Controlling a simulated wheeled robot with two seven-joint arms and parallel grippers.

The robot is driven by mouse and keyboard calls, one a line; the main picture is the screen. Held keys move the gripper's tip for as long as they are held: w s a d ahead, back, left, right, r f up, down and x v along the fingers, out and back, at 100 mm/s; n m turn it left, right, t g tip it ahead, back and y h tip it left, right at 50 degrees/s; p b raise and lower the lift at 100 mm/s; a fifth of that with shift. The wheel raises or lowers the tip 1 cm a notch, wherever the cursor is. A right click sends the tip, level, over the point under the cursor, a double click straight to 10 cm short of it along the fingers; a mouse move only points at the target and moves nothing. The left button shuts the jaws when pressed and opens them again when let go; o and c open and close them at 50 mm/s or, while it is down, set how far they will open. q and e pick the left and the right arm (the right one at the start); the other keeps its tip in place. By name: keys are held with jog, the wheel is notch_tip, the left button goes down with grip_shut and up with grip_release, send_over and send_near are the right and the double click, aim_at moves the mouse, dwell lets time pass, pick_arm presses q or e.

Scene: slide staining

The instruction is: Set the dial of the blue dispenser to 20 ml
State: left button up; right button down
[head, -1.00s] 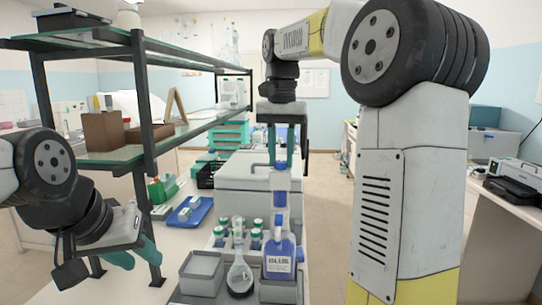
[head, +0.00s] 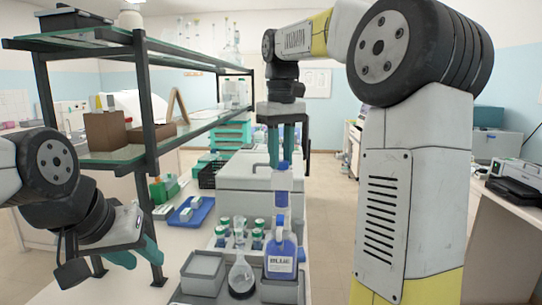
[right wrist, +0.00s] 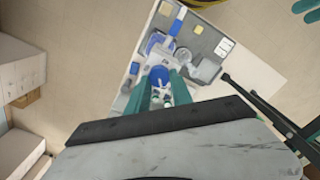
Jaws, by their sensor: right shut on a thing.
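The blue dispenser is a bottle of blue liquid labelled BLUE (head: 280,262) with a blue and white pump head (head: 282,182) on top. It stands upright at the front of the bench. My right gripper (head: 281,160) points down at the top of the pump head, its teal fingers shut on the dispenser's top part. In the right wrist view the fingers (right wrist: 162,92) straddle the white and blue head. The dial marks are too small to read. My left gripper (head: 136,255) is open and empty at the lower left, away from the dispenser.
A flask (head: 241,277), a grey tray (head: 203,272) and several green-capped bottles (head: 258,236) crowd close around the dispenser. A blue tray (head: 190,215) lies further left. A glass shelf rack (head: 150,140) stands at the left. A large white box (head: 235,178) is behind.

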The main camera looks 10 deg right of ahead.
aim_at(281, 161)
jog(key=shift+n, duration=0.5)
jog(key=c, duration=1.1)
grip_release()
notch_tip(281, 161, up, 8)
jog(key=shift+f, duration=0.1)
